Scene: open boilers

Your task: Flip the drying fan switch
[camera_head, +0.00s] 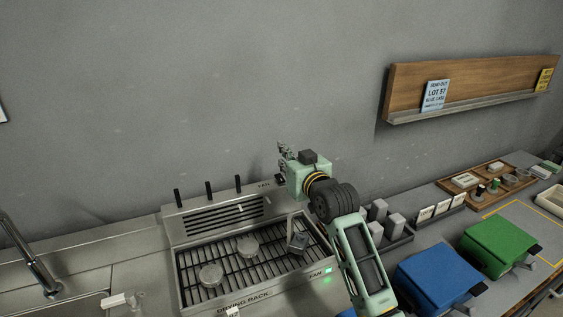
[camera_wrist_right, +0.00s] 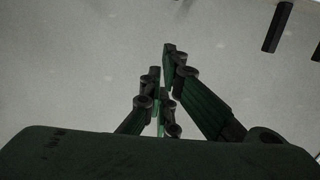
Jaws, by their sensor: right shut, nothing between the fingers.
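The drying rack (camera_head: 180,280) is a metal unit with a dark grid and a raised, slotted back panel (camera_head: 190,218). A FAN label (camera_head: 315,274) is on its front right edge, beside a small lit green light (camera_head: 327,270). A short, hard-to-read label (camera_head: 264,184) is at the panel's right end, with a small dark part beside it partly hidden by my right gripper. I cannot tell which part is the switch. My right gripper (camera_head: 283,152) is above that end, near the wall, shut and empty; its fingers (camera_wrist_right: 167,75) also show in the right wrist view. My left gripper is out of view.
Several black pegs (camera_head: 209,190) stand up along the back panel. Round pale discs (camera_head: 211,275) and a grey metal piece (camera_head: 298,241) are on the rack. A sink tap (camera_head: 30,258) is at left. Blue (camera_head: 437,278) and green (camera_head: 500,245) cases are at right.

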